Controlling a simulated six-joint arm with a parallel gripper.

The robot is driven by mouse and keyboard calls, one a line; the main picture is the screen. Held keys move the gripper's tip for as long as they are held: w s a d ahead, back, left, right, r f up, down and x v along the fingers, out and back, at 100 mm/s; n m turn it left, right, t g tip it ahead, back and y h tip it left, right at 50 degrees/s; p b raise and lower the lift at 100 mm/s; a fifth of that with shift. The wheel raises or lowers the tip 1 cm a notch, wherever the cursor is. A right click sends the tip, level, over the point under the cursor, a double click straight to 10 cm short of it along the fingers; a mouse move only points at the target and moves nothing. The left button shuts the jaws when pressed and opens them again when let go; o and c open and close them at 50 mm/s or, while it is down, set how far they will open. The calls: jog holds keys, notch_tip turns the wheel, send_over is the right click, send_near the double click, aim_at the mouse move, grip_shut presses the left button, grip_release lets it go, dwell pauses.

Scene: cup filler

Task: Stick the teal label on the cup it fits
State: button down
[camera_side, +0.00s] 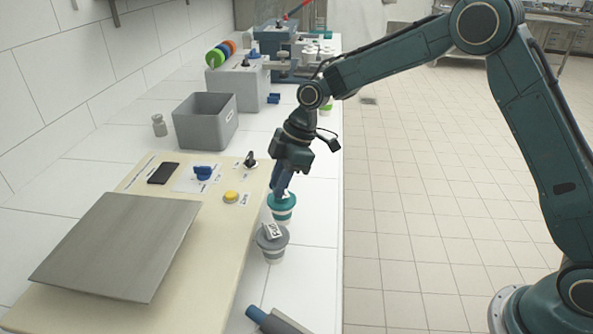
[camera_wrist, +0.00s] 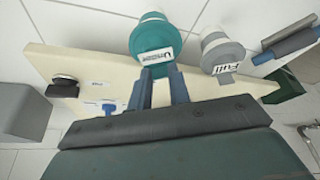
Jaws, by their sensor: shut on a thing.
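A teal-lidded white cup (camera_side: 282,214) stands on the white counter beside the beige board's right edge; it also shows in the wrist view (camera_wrist: 150,33). A white label with dark print (camera_wrist: 154,55), its first letters "Un", lies over the cup's near side. It has a teal tab. My gripper (camera_side: 283,190) is directly above the teal cup, pointing down. In the wrist view my gripper (camera_wrist: 161,72) is shut on the label's teal tab. Whether the label touches the cup is hard to tell. A grey-lidded cup (camera_side: 271,249) with a "Full" label (camera_side: 271,230) stands in front.
The beige board (camera_side: 225,215) carries a metal plate (camera_side: 120,245), a black phone (camera_side: 163,173), a blue piece (camera_side: 203,172) and a yellow button (camera_side: 231,196). A grey bin (camera_side: 206,124) stands behind. A blue-grey cylinder (camera_side: 275,320) lies at the front.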

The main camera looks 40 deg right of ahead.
jog(key=shift+f, duration=0.25)
dwell(0.5)
jog(key=c, duration=1.2)
grip_release()
jog(key=shift+c, duration=0.2)
jog(key=shift+r, duration=0.1)
jog(key=v, duration=1.3)
jog(key=shift+d+r, duration=0.2)
jog(key=shift+r, duration=0.05)
jog(key=shift+s, duration=0.1)
